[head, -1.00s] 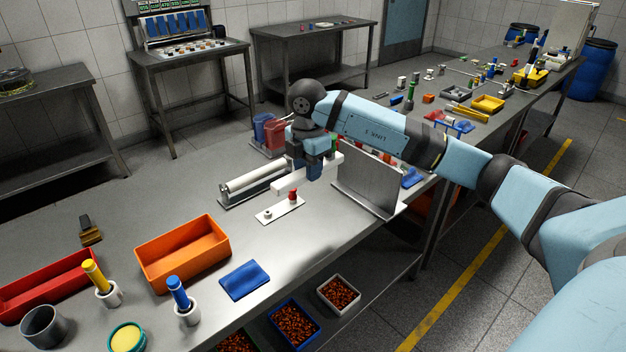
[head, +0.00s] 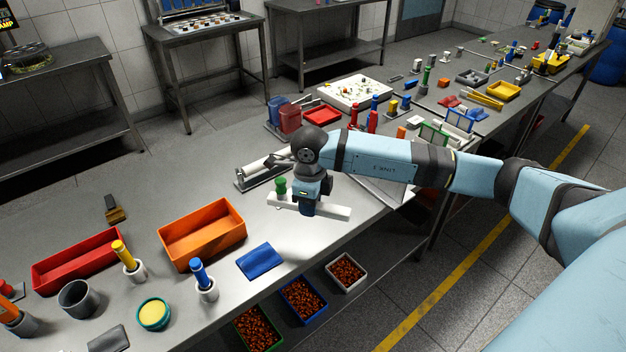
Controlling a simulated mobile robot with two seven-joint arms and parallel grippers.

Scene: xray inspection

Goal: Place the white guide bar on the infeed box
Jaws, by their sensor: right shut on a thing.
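My right gripper (head: 311,204) is shut on the white guide bar (head: 335,211), a long straight piece held roughly level over the table. The bar sticks out on both sides of the fingers. A green knob (head: 281,186) shows just behind the bar's left part; what it stands on is mostly hidden. A grey metal piece (head: 385,191) with a pale edge is partly covered by my right forearm; I cannot tell whether it is the infeed box. A roller-like unit (head: 254,178) lies left of the gripper. My left gripper is not in view.
An orange bin (head: 203,247), a blue cloth (head: 261,262) and a blue-handled tool (head: 202,276) are at the front left. A red tray (head: 322,115) and a white board (head: 353,91) lie behind my arm. The table between the bar and its front edge is clear.

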